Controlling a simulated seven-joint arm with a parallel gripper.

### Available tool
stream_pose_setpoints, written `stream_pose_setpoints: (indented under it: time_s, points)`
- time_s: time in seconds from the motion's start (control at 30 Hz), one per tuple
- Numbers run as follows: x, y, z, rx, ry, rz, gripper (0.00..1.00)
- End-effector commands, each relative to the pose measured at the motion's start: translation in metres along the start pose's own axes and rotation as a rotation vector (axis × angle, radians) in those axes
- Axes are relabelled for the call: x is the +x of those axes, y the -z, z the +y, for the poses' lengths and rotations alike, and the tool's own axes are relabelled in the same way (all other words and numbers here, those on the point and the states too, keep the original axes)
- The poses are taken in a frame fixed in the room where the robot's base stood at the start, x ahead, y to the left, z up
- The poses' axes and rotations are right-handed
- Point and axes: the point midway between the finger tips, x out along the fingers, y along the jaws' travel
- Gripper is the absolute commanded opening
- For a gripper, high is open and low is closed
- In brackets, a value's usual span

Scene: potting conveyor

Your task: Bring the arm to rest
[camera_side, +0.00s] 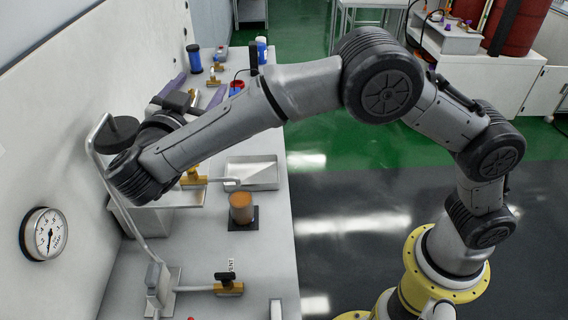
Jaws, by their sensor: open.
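My arm reaches across the picture from its yellow base at the lower right to the wall side at the left. My gripper (197,88) is beyond the wrist, above the far part of the grey bench (262,228). Its two purple-grey fingers are spread apart, and I see nothing between them that it holds. Part of the gripper is hidden behind my wrist.
A brown cylinder (241,208) stands on a dark square on the bench, near a shallow metal tray (252,173). A bent pipe (98,165) and a dial gauge (44,234) are at the left.

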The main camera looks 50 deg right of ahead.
Motion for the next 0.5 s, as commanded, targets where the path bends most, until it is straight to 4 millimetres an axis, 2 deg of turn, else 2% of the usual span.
stream_pose_setpoints:
  time_s: [0.03,0.1,0.17,0.3,0.4,0.5]
  points:
    - [0.026,0.031,0.001,0.050,0.004,0.004,0.81]
    - [0.057,0.069,0.000,0.111,0.042,0.012,0.81]
    - [0.082,0.102,0.002,0.164,0.087,0.021,0.81]
    - [0.130,0.184,0.014,0.268,0.246,0.047,0.81]
    - [0.147,0.236,0.029,0.306,0.391,0.063,0.81]
    - [0.147,0.274,0.047,0.299,0.545,0.063,0.81]
